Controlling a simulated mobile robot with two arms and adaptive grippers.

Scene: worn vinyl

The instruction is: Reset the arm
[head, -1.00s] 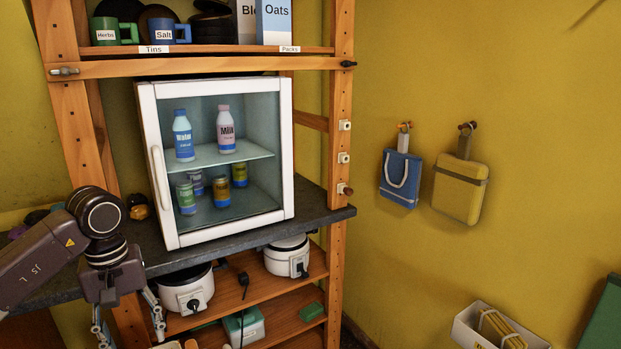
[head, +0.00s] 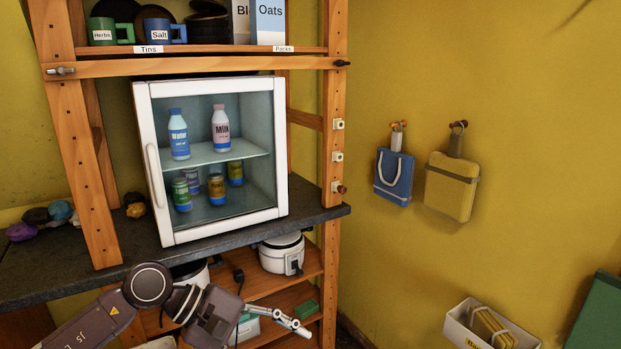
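My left gripper (head: 297,325) is low in the head view, in front of the lower shelves and below the dark counter (head: 100,262). Its fingers point right and slightly down. They are seen nearly side-on and overlap, so I cannot tell how far apart they are. I see nothing held in them. My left arm comes in from the lower left, clear of the small glass-fronted fridge (head: 163,215). My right gripper is not in view.
The fridge on the counter holds a water bottle (head: 178,140), a milk bottle (head: 221,133) and several cans. A white cooker (head: 281,257) sits on the shelf behind my gripper. A wooden post (head: 330,290) stands close to the fingertips. A white bin (head: 462,325) is at lower right.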

